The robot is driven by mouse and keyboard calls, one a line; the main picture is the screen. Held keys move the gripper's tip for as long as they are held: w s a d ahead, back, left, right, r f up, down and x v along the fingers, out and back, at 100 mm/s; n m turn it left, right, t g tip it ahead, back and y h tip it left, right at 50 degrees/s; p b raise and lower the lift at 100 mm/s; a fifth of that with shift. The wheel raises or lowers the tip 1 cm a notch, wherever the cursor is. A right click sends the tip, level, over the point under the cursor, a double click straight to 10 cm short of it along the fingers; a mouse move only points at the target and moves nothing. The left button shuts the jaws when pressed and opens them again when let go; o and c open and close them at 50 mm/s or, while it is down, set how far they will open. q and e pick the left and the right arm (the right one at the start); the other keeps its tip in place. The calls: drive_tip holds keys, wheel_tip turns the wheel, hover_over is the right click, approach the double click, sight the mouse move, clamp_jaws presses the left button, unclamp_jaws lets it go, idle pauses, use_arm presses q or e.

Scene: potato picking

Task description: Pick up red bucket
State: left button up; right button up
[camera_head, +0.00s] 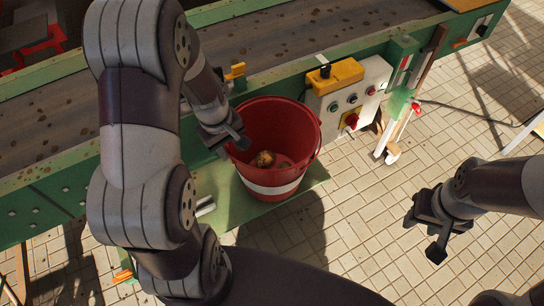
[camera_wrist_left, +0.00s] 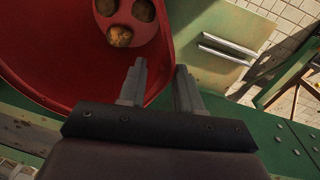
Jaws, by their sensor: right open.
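The red bucket (camera_head: 272,183) with a pale band stands upright on a green ledge beside the conveyor. A few potatoes (camera_head: 265,159) lie in its bottom and also show in the left wrist view (camera_wrist_left: 120,36). My left gripper (camera_head: 233,146) is at the bucket's left rim, pointing down. In the left wrist view its two fingers (camera_wrist_left: 160,82) stand apart, with the red bucket wall (camera_wrist_left: 60,55) running behind and between them; I cannot tell whether either finger touches it. My right gripper (camera_head: 424,230) is open and empty over the tiled floor, well right of the bucket.
The green-framed conveyor (camera_head: 60,115) runs behind the bucket. A control box (camera_head: 350,98) with a yellow top and buttons is close to the bucket's right. A green post (camera_head: 400,90) stands further right. The tiled floor (camera_head: 350,240) is clear in front.

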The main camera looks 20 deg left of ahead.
sight(235, 161)
use_arm(q)
drive_tip(key=f, duration=0.4)
drive_tip(key=shift+d+f, duration=0.2)
drive_tip(key=shift+d, duration=0.15)
drive_tip(key=shift+w+d+f, duration=0.1)
drive_tip(key=shift+w+f, duration=0.1)
drive_tip(key=shift+s, duration=0.15)
clamp_jaws()
drive_tip(key=shift+r, duration=0.1)
idle(0.6)
